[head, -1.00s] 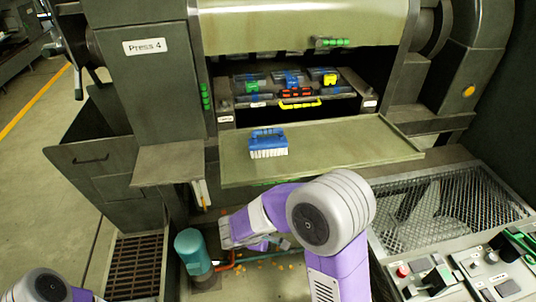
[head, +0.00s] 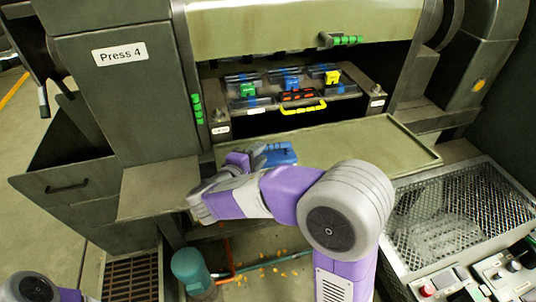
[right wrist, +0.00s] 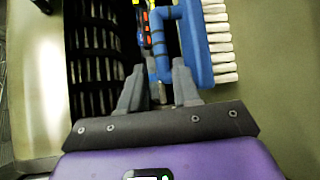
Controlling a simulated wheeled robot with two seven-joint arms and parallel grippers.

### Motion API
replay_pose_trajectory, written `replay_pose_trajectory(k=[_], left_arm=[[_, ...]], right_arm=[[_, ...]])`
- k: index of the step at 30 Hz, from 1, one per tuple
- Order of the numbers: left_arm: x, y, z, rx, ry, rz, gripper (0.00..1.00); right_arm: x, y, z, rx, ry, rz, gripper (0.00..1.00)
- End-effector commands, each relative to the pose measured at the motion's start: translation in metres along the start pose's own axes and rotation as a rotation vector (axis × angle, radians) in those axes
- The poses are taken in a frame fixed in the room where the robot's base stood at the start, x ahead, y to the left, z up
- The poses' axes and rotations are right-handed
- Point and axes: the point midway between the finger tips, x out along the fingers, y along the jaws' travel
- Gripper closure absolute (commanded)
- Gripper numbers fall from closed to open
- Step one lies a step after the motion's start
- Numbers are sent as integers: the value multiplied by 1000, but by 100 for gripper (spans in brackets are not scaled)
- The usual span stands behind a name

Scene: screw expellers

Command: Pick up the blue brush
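The blue brush (head: 280,154) lies on the flat shelf (head: 350,145) in front of the press opening. My right arm partly hides it in the head view. My right gripper (head: 258,152) is at the brush's left end. In the right wrist view the brush (right wrist: 194,40) shows its white bristles to the right. Its blue handle bar runs between the two grey fingers of my right gripper (right wrist: 158,68). The fingers stand apart, and I see no clear grip on the handle. My left gripper is out of view; only part of my left arm shows at bottom left.
Behind the shelf, a dark recess holds several small blocks with green, blue, yellow and red parts and a yellow handle (head: 303,108). A mesh-covered bin (head: 455,215) stands at right. A teal cylinder (head: 190,270) stands below the shelf.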

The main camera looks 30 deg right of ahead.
Motion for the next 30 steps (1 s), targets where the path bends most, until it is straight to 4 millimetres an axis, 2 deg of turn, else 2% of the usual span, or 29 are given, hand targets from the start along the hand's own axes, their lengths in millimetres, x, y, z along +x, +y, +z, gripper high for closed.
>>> replay_pose_trajectory(k=[12, 21, 23, 27, 30], left_arm=[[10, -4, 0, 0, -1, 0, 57], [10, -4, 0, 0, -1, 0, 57], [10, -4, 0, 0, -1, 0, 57], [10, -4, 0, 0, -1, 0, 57], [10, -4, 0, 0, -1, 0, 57]], right_arm=[[56, -3, 2, 1, -2, -1, 68], [62, -2, 2, -1, 1, -1, 68], [62, -2, 2, -1, 0, -1, 76], [62, -2, 2, -1, 0, -1, 98], [62, -2, 2, -1, 0, -1, 100]])
